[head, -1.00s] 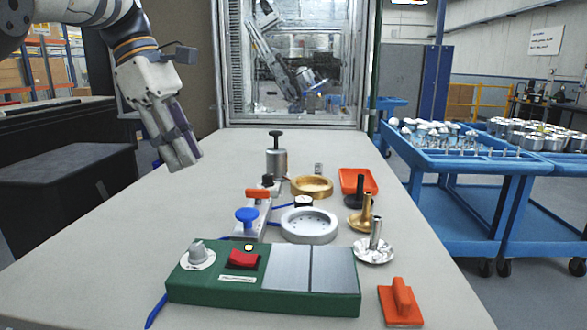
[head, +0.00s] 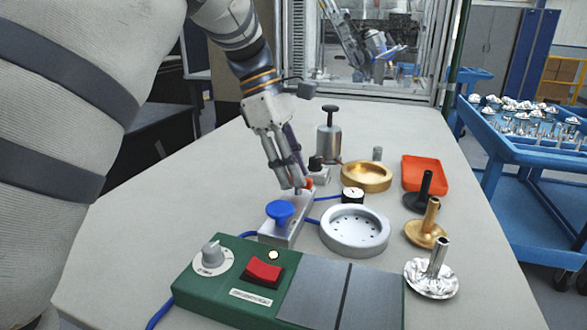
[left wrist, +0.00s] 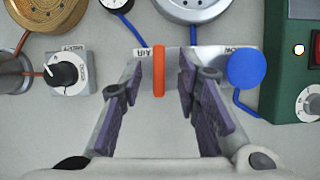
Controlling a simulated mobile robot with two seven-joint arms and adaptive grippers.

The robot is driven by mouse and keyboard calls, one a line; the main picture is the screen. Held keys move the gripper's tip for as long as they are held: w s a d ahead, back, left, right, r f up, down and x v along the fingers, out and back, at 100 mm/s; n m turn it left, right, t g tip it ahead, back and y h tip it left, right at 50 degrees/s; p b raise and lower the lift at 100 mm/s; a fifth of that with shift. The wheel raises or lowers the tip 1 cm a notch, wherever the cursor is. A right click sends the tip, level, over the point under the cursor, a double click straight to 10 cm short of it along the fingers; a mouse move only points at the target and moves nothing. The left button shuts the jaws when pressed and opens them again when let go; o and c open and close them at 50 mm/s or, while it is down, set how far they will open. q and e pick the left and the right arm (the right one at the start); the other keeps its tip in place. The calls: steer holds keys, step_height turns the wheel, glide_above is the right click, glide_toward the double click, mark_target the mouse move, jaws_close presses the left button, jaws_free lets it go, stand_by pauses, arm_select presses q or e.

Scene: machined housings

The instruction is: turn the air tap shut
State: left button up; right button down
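The air tap is an orange lever (left wrist: 159,72) on a pale metal block (left wrist: 210,54) marked AIR. In the left wrist view the lever stands crosswise to the block. My left gripper (left wrist: 160,88) is open, with one purple-padded finger on each side of the lever and a gap on both sides. In the head view this gripper (head: 294,189) points down at the block's far end and hides most of the lever (head: 309,183). A blue knob (head: 280,210) sits on the block's near end. My right gripper is out of view.
A green control box (head: 240,290) with dial and red switch stands in front. A silver dish (head: 354,246), small gauge (head: 352,194), brass dish (head: 366,187) and a small dial unit (left wrist: 67,73) crowd near the block. Blue hose (head: 160,310) runs along the table.

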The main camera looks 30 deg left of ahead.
arm_select(q)
steer(key=shift+d+f, duration=0.1)
steer(key=shift+f, duration=0.2)
steer(key=shift+c, duration=0.6)
jaws_close()
